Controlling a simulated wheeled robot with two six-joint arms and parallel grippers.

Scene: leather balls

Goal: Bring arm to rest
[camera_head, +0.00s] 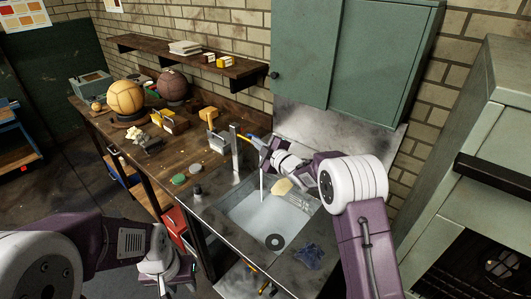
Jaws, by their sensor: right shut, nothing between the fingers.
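My left arm comes in at the lower left. Its wrist and gripper (182,277) are low in front of the counter, and the fingers cannot be made out clearly. My right arm reaches from the lower right over the sink (262,222). My right gripper (255,143) is shut and empty, pointing left above the back of the counter near the wall. A tan leather ball (126,97) and a dark brown leather ball (172,85) sit at the far left of the workbench, well away from both grippers.
The wooden workbench (178,160) holds a yellow box (170,122), small tins and tools. A sponge (282,186), a dark ring (275,242) and a blue cloth (309,256) lie around the sink. A green cabinet (350,55) hangs above; a tall metal cabinet (495,120) stands right.

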